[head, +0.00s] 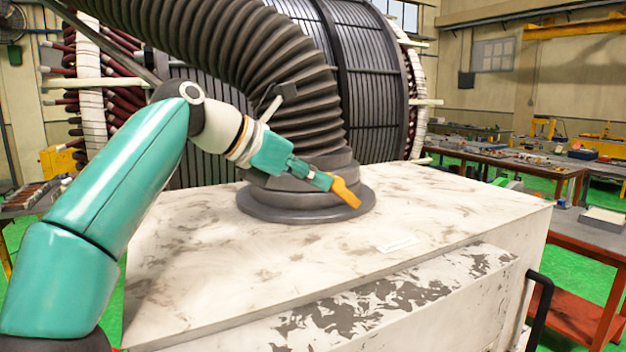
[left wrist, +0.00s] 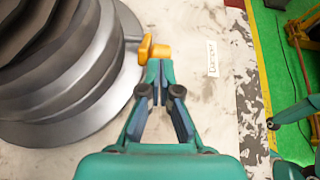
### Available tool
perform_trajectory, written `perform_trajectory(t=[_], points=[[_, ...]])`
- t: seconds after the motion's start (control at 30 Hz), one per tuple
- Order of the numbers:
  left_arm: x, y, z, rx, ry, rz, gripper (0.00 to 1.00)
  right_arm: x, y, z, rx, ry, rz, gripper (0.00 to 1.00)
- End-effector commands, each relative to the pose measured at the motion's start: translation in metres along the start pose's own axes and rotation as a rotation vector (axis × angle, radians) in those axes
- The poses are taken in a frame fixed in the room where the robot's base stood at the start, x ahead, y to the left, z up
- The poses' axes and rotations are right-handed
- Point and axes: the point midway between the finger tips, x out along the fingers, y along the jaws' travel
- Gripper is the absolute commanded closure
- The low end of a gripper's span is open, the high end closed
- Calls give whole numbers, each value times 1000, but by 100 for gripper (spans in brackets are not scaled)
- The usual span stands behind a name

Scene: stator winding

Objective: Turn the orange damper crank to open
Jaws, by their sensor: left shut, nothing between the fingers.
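The orange damper crank (head: 345,192) sits low at the right side of the dark ribbed duct's base, on the pale box top. In the left wrist view the crank (left wrist: 151,48) is a short orange piece with a rounded knob, beside the grey duct collar. My left gripper (head: 324,181) is shut and empty. Its fingertips (left wrist: 158,66) are right at the crank's knob; I cannot tell whether they touch it. The teal fingers partly cover the crank in the head view. My right gripper is not clearly shown; teal parts with dark ends show at the left wrist view's right edge.
The ribbed duct (head: 292,85) rises from a round flange (head: 262,210) on the worn white box (head: 420,225). A small label (left wrist: 212,58) lies right of the crank. A large wound stator stands behind.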

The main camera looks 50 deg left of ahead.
Motion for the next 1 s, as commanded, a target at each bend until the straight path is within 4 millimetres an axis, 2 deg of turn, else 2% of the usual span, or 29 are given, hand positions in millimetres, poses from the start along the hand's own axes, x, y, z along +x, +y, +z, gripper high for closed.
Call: perform_trajectory(t=[0.5, 1.0], points=[[-6, -2, 14, 2, -1, -3, 100, 0, 0, 0, 0, 0, 0, 100], [-6, -2, 17, 3, 2, -6, 100, -2, -1, 0, 0, 0, 0, 100]])
